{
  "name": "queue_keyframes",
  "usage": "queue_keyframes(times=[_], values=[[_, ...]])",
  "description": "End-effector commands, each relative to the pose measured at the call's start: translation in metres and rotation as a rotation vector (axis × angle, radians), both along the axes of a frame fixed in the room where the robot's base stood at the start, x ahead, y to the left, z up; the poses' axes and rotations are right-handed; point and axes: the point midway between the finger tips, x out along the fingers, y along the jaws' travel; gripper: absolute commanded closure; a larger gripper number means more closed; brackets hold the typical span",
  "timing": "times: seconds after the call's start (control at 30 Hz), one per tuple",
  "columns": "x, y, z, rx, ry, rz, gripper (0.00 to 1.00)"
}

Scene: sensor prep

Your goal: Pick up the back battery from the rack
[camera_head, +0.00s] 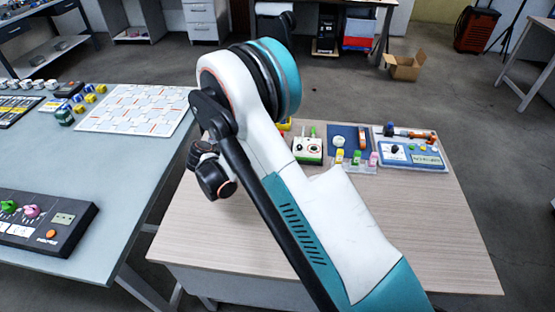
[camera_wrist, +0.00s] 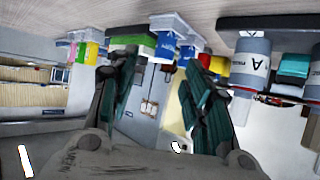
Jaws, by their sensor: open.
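In the wrist view, which is turned upside down, a grey cylinder with a white band marked "A" (camera_wrist: 250,68) looks like a battery. It is at the right by a dark base (camera_wrist: 265,22) that may be the rack. I cannot tell whether it is the back one. My gripper (camera_wrist: 155,85) is open, with its two teal-padded fingers apart and nothing held between them. The cylinder is to the right of both fingers. In the head view my arm hides the gripper and much of the table behind it, and I cannot make out the rack.
On the wooden table (camera_head: 215,240), a green-and-white box (camera_head: 308,150), small bottles (camera_head: 357,158) and a blue-edged panel (camera_head: 412,150) stand along the far edge. The table's front right is clear. A grey table (camera_head: 110,170) at the left holds a patterned board (camera_head: 135,108) and a dark console (camera_head: 45,222).

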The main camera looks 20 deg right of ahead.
Motion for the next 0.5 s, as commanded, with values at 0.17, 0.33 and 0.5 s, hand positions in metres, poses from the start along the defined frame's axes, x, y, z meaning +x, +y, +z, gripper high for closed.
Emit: queue_keyframes(times=[0.17, 0.33, 0.5], values=[[0.005, -0.008, -0.007, 0.000, 0.000, 0.000, 0.55], [0.016, -0.026, -0.021, 0.000, 0.000, -0.001, 0.55], [0.021, -0.040, -0.027, 0.000, 0.000, 0.000, 0.55]])
